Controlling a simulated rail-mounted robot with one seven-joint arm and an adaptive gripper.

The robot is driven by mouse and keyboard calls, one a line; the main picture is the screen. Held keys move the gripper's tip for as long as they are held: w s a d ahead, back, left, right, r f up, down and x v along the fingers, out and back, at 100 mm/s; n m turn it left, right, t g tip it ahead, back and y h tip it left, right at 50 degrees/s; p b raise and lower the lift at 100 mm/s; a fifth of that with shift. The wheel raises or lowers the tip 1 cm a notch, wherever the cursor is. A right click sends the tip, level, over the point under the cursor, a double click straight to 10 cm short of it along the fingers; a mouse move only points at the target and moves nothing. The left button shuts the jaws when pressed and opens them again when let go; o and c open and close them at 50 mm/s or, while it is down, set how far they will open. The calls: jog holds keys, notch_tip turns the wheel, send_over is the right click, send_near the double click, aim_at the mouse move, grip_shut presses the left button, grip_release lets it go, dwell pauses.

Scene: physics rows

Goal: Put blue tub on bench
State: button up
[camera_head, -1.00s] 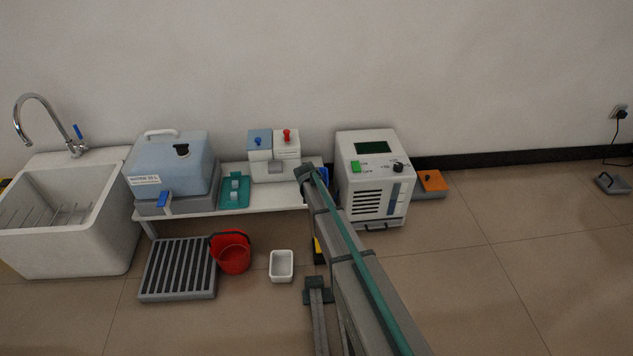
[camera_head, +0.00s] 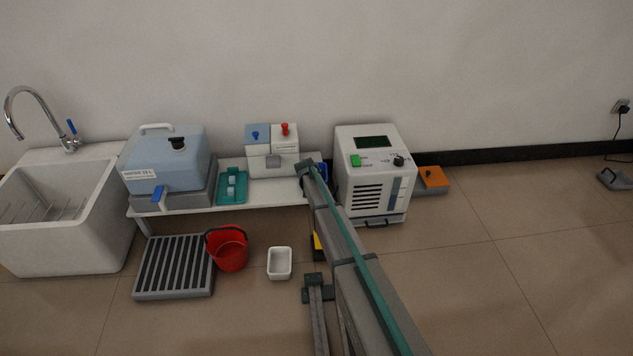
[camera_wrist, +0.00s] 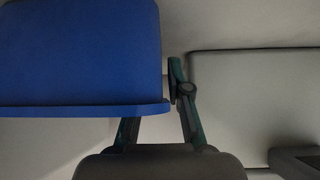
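The blue tub (camera_wrist: 80,55) fills the upper left of the wrist view, its rim towards me. In the head view only a sliver of the blue tub (camera_head: 323,170) shows behind my arm's end. It is by the right end of the white bench (camera_head: 265,194), and I cannot tell if it touches it. My gripper (camera_wrist: 168,88) looks shut on the tub's wall: one finger lies against its right side and the other goes out of sight behind the tub. In the head view my arm hides most of the gripper.
On the bench stand a light-blue water container (camera_head: 165,160), a teal tray (camera_head: 232,188) and a white box with blue and red knobs (camera_head: 272,160). A white machine (camera_head: 372,175) stands close right. A red bucket (camera_head: 228,250), floor grate (camera_head: 172,267) and white bin (camera_head: 279,264) are in front.

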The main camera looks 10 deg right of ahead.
grip_shut()
dwell(0.3)
